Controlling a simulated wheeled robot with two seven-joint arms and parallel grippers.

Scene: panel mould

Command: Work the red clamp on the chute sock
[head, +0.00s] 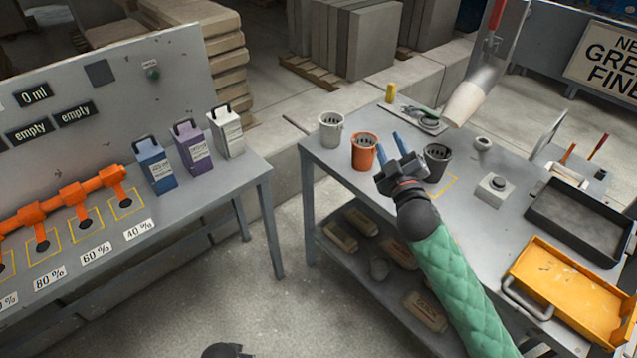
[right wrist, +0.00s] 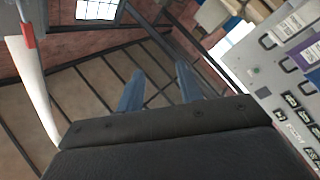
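The pale chute sock (head: 465,103) hangs below the grey chute at the upper right of the head view. The red clamp (head: 497,15) is a red piece on the chute near the top edge. In the right wrist view the sock is a long white shape (right wrist: 33,88) at the left, with the red clamp (right wrist: 27,35) near its top. My right gripper (head: 390,146) is open and empty above the orange and dark cups, left of the sock and apart from it. Its blue fingers (right wrist: 158,88) stand apart in the wrist view. My left gripper's fingers do not show.
A grey cup (head: 331,130), an orange cup (head: 363,152) and a dark cup (head: 437,162) stand on the right table. A black tray (head: 580,218) and a yellow tray (head: 565,290) lie at right. Cartons (head: 195,148) stand on the left bench, with a floor gap between.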

